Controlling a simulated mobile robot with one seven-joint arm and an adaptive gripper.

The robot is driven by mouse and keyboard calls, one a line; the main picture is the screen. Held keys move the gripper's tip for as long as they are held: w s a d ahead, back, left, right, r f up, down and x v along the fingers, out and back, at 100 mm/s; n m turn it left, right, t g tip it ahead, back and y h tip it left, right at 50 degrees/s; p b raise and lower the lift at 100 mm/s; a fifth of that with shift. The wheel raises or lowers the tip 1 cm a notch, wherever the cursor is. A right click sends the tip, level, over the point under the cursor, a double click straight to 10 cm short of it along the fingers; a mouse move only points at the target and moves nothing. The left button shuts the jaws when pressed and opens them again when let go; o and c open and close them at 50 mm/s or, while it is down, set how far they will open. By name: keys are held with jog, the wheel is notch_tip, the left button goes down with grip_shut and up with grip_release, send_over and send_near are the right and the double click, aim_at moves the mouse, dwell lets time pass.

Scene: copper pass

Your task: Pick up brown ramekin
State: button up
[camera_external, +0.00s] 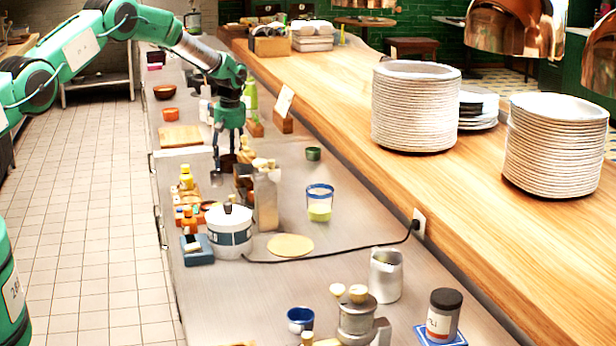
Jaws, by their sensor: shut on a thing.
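My gripper (228,152) points straight down over the middle of the steel counter, behind the white pot and the tall container. A small dark brown ramekin (228,162) shows at its fingertips, and the gripper is shut on it. The ramekin is small in the picture and partly covered by the fingers. I cannot tell whether it touches the counter.
A tall beige container (266,200) and small jars stand close at the right. A white pot (230,232), a yellow-capped bottle (186,177) and a blue-rimmed cup (319,203) are nearer the camera.

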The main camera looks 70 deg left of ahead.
notch_tip(320, 180, up, 10)
dwell(0.9)
